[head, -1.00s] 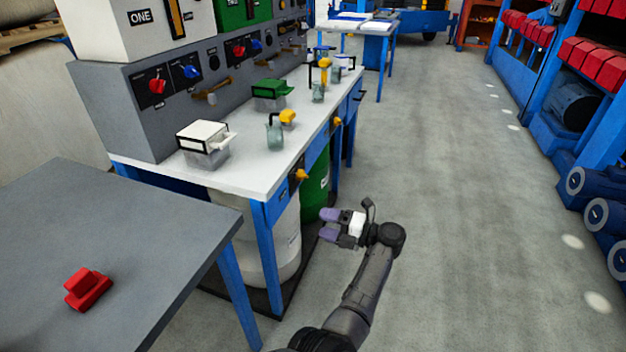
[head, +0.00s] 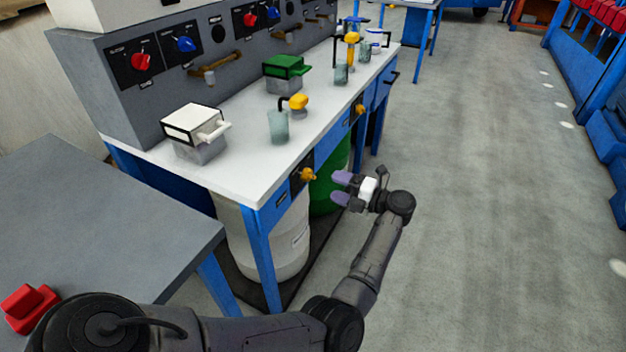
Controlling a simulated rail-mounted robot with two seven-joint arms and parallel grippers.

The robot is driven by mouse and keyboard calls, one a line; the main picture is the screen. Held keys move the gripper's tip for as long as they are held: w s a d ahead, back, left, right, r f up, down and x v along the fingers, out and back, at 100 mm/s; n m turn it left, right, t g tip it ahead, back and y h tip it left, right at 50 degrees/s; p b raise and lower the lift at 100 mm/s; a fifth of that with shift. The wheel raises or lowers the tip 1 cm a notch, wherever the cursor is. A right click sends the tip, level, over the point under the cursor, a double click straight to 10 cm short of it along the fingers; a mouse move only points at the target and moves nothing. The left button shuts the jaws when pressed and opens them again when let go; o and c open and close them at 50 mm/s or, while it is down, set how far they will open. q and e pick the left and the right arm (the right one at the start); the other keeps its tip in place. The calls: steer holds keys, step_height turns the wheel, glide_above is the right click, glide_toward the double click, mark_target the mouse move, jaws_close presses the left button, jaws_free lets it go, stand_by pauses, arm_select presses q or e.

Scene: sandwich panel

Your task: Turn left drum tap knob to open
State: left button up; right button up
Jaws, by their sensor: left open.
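The left drum tap knob (head: 307,174) is yellow and sits on a dark plate on the front of the white-topped bench, above the white drum (head: 265,240). A second yellow knob (head: 360,109) is farther along the bench front, above the green drum (head: 325,187). My left gripper (head: 341,187) is open and empty, its two purple fingertips pointing left. It is in front of the bench, just right of the left knob in the picture and apart from it. My right gripper is out of view.
The white bench top (head: 235,165) holds a white-lidded box (head: 197,133), a green-lidded box (head: 284,73) and glass beakers (head: 278,127). A grey table (head: 100,215) with a red object (head: 28,307) stands at left. The floor (head: 480,220) to the right is clear.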

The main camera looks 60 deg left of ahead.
mark_target(314, 177)
arm_select(q)
steer(key=b+x, duration=0.2)
steer(key=x, duration=0.4)
steer(key=shift+a, duration=0.4)
steer(key=shift+b+x, duration=0.4)
steer(key=shift+x, duration=0.4)
